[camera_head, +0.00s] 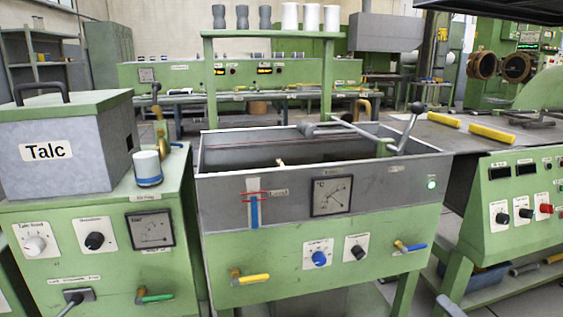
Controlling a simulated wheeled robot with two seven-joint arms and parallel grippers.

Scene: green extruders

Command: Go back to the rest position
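Neither of my grippers can be made out in the head view, so their positions and whether they hold anything are hidden. In front of me stands a green machine with a grey open trough (270,155).
At left, a grey box labelled Talc (60,140) and a white and blue cup (148,168) stand on a green cabinet (95,225). A green control panel (515,205) is at right. Yellow bars (491,133) lie on the table behind. White containers (310,17) stand on a shelf.

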